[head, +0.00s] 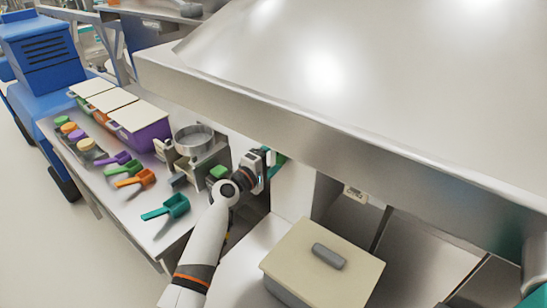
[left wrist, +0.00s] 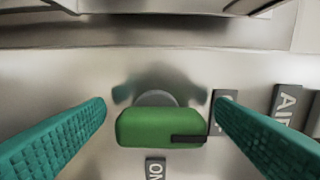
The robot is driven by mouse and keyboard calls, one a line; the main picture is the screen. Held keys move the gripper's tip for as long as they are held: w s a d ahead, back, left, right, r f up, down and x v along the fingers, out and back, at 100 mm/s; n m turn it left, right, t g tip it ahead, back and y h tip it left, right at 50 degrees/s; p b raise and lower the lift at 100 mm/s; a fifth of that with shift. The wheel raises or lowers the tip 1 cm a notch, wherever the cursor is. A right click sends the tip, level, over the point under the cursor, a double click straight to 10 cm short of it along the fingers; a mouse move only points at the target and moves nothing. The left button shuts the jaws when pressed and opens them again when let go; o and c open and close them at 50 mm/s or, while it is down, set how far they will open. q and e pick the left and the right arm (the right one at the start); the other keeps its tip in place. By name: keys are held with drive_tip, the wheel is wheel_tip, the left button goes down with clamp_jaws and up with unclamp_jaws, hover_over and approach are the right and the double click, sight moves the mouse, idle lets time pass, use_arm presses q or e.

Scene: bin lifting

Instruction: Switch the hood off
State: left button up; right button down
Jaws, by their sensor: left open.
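The hood (head: 340,125) is a large shiny metal canopy over the right of the head view. In the left wrist view a green knob (left wrist: 150,127) sits on a metal panel (left wrist: 65,85), lying lengthwise across the picture with a black mark at its right end. An ON label (left wrist: 155,168) is below it; another label (left wrist: 222,105) to its right is partly hidden by a finger. My left gripper (left wrist: 160,130) is open, its teal fingers on either side of the knob with gaps. In the head view my left gripper (head: 275,157) reaches under the hood's edge.
A table at left holds lidded bins (head: 140,118), colored scoops (head: 168,208), jars and a metal pan (head: 193,138). A lidded box (head: 325,262) stands at bottom center. An AIR label (left wrist: 287,103) is right of the knob. A grey and teal thing (head: 535,270) shows at the right edge.

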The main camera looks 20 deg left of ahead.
use_arm(q)
drive_tip(key=b+v, duration=0.2)
drive_tip(key=v, duration=1)
idle(0.3)
